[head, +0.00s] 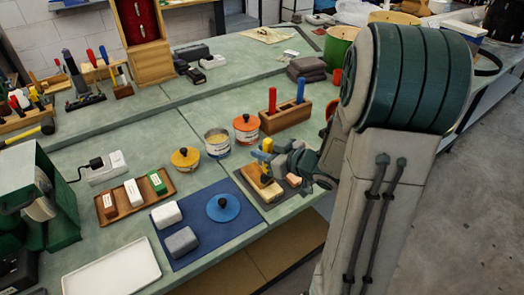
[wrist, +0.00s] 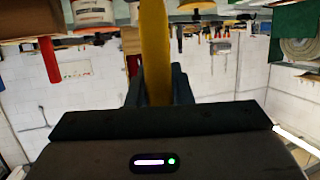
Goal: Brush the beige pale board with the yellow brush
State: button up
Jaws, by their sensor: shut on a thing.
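My gripper (head: 272,160) is shut on the yellow brush (head: 267,145), low over the right end of the near bench. In the wrist view the brush's yellow handle (wrist: 155,45) stands between the two dark fingers of my gripper (wrist: 157,88). The beige pale board (head: 264,192) lies on a dark mat just below my gripper. The brush's lower end is at or just above the board; I cannot tell whether it touches. My gripper hides part of the board and brush.
A small pinkish block (head: 293,180) lies right of the board. A blue mat (head: 205,240) with a blue lid (head: 223,207) lies to the left.

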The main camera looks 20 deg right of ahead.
jog(key=shift+s, duration=0.1)
jog(key=shift+s+d, duration=0.25)
jog(key=shift+s, duration=0.45)
jog(key=shift+s+d, duration=0.2)
jog(key=shift+s, duration=0.5)
jog(key=shift+w, duration=0.25)
jog(key=shift+w+a, duration=0.25)
jog(key=shift+w, duration=0.4)
jog(key=shift+w+a, duration=0.2)
jog(key=shift+w, duration=0.55)
jog(key=shift+w+a, duration=0.25)
jog(key=shift+w, duration=0.4)
jog(key=shift+w+a, duration=0.25)
jog(key=shift+w, duration=0.5)
jog(key=shift+w+a, duration=0.25)
jog(key=shift+w, duration=0.45)
jog(key=shift+w+a, duration=0.2)
jog(key=shift+w, duration=0.55)
